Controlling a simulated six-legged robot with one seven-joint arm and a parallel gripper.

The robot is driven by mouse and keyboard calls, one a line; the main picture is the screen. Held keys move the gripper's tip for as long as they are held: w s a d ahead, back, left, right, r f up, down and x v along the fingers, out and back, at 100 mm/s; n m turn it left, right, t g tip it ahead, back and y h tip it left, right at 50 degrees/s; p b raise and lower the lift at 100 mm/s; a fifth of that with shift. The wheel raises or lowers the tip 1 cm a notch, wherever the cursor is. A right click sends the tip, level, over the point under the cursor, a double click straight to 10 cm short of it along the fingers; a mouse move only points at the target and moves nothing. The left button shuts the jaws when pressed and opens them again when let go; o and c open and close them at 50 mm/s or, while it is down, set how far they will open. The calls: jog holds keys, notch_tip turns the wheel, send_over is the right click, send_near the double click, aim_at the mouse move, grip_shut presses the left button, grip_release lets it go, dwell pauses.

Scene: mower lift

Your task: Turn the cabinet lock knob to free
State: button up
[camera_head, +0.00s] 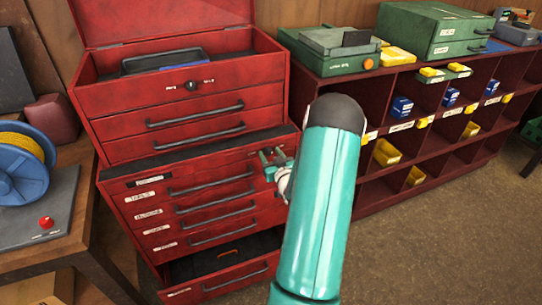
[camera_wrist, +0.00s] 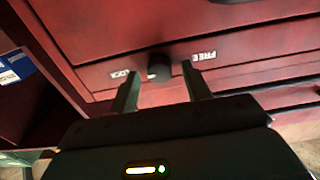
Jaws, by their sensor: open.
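The dark round lock knob (camera_wrist: 158,67) sits on a red cabinet face in the wrist view, between a LOCK label (camera_wrist: 120,75) and a FREE label (camera_wrist: 204,57). A small pale mark shows on the knob's lower left, on the LOCK side. My gripper (camera_wrist: 160,96) is open, with one finger on each side below the knob, and nothing is held. In the head view my gripper (camera_head: 273,163) is at the right side of the red lower cabinet (camera_head: 160,203). It hides part of that face. Contact with the knob cannot be told.
Another dark knob (camera_head: 190,86) is on the upper red chest (camera_head: 125,100). A lower drawer (camera_head: 222,280) stands open. A red pigeonhole shelf (camera_head: 440,150) with several small boxes stands to the right. A workbench with a blue reel (camera_head: 20,175) is at left. Brown floor is clear at lower right.

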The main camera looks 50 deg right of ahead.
jog(key=c, duration=1)
jog(key=shift+n, duration=0.4)
jog(key=n, duration=0.3)
jog(key=shift+w+a+n, duration=0.1)
jog(key=shift+n, duration=0.3)
jog(key=n, duration=0.9)
jog(key=shift+a+f, duration=0.1)
jog(key=shift+n, duration=2.2)
